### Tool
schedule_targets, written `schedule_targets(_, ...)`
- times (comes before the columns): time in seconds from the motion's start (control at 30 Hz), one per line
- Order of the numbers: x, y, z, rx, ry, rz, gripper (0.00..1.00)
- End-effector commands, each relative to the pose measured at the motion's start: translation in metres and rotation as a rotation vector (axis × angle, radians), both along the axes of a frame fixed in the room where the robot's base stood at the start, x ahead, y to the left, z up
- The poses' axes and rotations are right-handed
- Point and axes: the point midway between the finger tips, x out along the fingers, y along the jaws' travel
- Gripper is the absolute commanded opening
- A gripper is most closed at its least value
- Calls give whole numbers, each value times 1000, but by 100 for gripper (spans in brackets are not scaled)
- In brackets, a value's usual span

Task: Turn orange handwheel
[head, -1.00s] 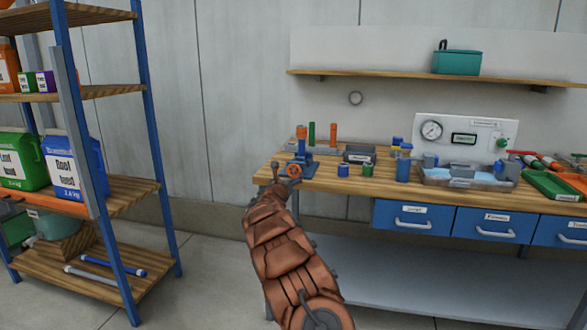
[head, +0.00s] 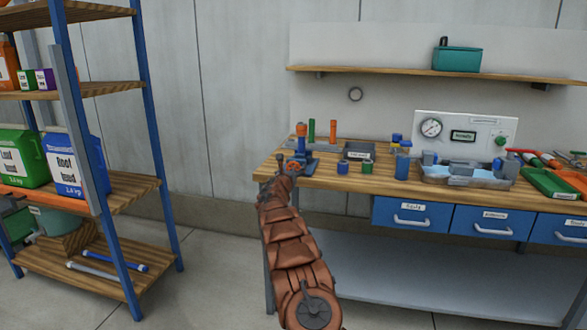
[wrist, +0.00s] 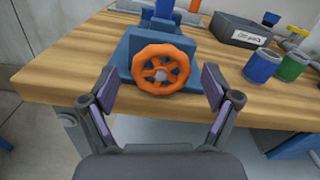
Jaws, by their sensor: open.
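The orange handwheel (wrist: 164,69) faces me in the wrist view, mounted on the front of a blue valve body (wrist: 127,53) near the left front edge of the workbench. My gripper (wrist: 163,88) is open, with one finger on each side of the wheel's lower half. The fingers appear apart from the rim, though the exact depth gap is unclear. In the head view the wheel (head: 293,168) is small and partly hidden by my arm, and the gripper tips are hard to make out.
The wooden bench top (head: 381,184) holds a dark labelled box (wrist: 246,29), a blue cup (wrist: 262,65) and a green cup (wrist: 292,66) right of the valve. A blue-framed shelf rack (head: 151,100) stands at left. Floor between rack and bench is clear.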

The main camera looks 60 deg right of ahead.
Motion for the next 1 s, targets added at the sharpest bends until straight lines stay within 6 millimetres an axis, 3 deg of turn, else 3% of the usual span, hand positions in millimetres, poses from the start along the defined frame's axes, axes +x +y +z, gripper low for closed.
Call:
schedule_targets(0.3,5,-14,0,1,0,0,88)
schedule_targets(0.77,5,-17,-2,0,4,0,88)
schedule_targets(1.0,5,-17,-2,-1,4,-1,64)
